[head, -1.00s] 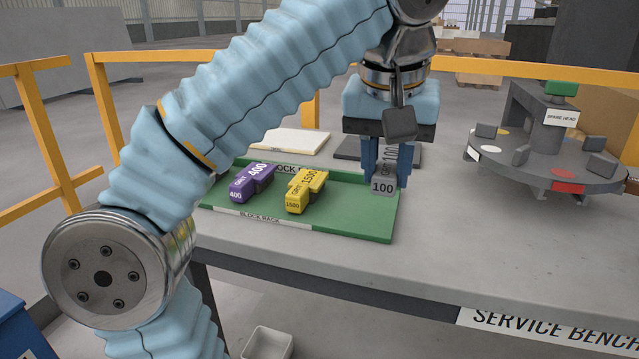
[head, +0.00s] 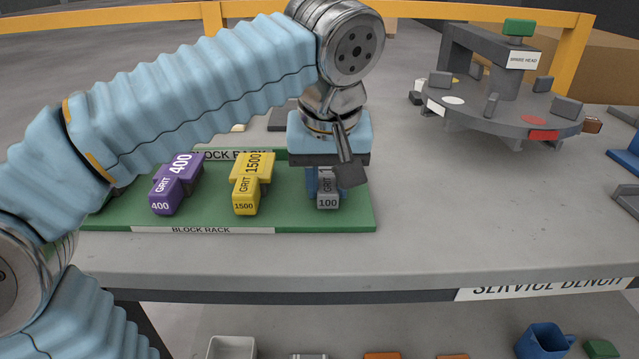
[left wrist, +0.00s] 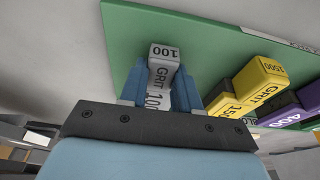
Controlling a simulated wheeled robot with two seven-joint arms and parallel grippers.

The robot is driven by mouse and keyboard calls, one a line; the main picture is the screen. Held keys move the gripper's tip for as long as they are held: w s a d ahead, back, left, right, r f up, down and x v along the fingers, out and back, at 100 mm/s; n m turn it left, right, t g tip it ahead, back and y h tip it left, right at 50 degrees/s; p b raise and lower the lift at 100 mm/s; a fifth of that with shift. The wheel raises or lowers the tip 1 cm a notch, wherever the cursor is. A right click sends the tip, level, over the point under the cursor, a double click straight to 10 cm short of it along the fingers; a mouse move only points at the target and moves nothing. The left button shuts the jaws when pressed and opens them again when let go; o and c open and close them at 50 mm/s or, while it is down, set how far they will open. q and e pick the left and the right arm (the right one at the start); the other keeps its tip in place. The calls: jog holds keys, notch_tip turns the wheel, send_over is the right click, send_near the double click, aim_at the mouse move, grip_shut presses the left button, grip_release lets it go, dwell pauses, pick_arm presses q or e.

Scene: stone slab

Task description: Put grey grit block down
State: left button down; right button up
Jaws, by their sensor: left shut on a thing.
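The grey grit block (head: 328,201), marked 100, is between the fingers of my left gripper (head: 325,184), which is shut on it. It is at the right end of the green block rack (head: 290,214); I cannot tell whether it touches the rack. The left wrist view shows the grey block (left wrist: 163,75) upside down in the picture between the blue fingers (left wrist: 163,88), over the green rack (left wrist: 195,40). The yellow 1500 block (head: 251,183) and the purple 400 block (head: 176,184) sit on the rack to its left. My right gripper is not in view.
A grey turntable fixture (head: 505,112) labelled spare head stands at the back right of the service bench (head: 450,235). The bench top right of the rack is mostly clear. Below the front edge are a white bin (head: 232,347) and a blue container (head: 545,341).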

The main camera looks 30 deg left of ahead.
pick_arm(q)
jog(key=shift+w+d+f, duration=0.1)
jog(key=shift+d+f, duration=0.05)
jog(key=shift+f, duration=0.15)
jog(key=shift+s+r, duration=0.15)
jog(key=shift+s, duration=0.05)
jog(key=c, duration=0.8)
grip_release()
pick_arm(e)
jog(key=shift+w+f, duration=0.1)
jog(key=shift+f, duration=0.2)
pick_arm(q)
jog(key=shift+r, duration=0.15)
jog(key=p+v, duration=0.3)
jog(key=v, duration=0.8)
jog(key=shift+r, duration=0.3)
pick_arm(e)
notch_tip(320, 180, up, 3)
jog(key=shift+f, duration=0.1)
pick_arm(q)
jog(key=shift+d, duration=0.1)
